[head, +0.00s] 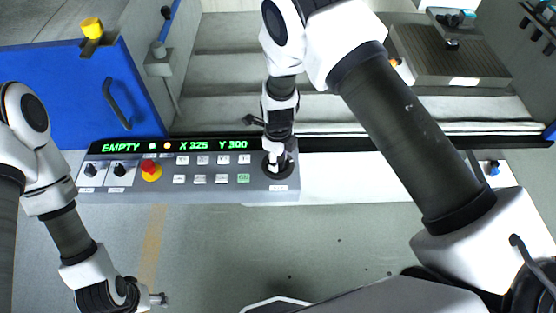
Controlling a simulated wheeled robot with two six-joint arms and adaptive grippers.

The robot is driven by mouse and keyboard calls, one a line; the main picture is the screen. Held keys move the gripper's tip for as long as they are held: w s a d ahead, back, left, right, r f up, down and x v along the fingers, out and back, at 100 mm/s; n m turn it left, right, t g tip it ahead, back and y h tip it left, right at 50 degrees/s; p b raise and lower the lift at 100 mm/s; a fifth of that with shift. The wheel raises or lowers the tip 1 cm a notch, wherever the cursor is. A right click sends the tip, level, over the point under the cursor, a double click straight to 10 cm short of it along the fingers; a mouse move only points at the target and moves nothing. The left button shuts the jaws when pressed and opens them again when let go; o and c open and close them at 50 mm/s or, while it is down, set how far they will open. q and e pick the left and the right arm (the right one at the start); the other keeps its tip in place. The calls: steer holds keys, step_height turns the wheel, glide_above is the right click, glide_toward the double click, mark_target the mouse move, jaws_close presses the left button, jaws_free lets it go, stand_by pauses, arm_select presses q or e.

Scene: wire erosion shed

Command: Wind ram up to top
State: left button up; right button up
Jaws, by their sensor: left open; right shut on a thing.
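A grey control panel (226,187) runs along the front of the machine. At its right end is a round black control (268,173) with a small label below it. My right gripper (277,160) points down onto this control and is shut on it, hiding most of its top. The panel display (210,146) reads EMPTY, X 325, Y 300 in green. My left gripper (160,299) is open and empty, low above the floor at the lower left, well away from the panel. I cannot make out which part is the ram.
The panel also has a red stop button (149,167) on yellow, two black knobs (119,170) and several small buttons. A blue door (70,90) with a dark handle stands at the left. A dark block (450,55) sits at the back right. The floor in front is clear.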

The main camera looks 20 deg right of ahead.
steer(key=n, duration=0.5)
steer(key=shift+n+b, duration=0.3)
steer(key=shift+b, duration=0.1)
steer(key=n, duration=0.6)
steer(key=n+p, duration=0.1)
steer(key=n, duration=0.5)
steer(key=shift+n, duration=0.3)
steer(key=n+p, duration=0.2)
steer(key=n, duration=0.4)
steer(key=n+p, duration=0.1)
steer(key=n, duration=0.3)
steer(key=shift+r, duration=0.1)
steer(key=n+p, duration=0.2)
steer(key=n, duration=0.1)
steer(key=shift+n, duration=0.3)
steer(key=n+p, duration=0.3)
steer(key=n, duration=0.2)
steer(key=n+p, duration=0.1)
steer(key=n, duration=0.2)
steer(key=shift+p, duration=0.4)
steer(key=shift+n, duration=1)
steer(key=n, duration=0.2)
steer(key=shift+n+p, duration=0.3)
steer(key=shift+n, duration=0.1)
steer(key=n, duration=0.6)
steer(key=shift+n, duration=0.3)
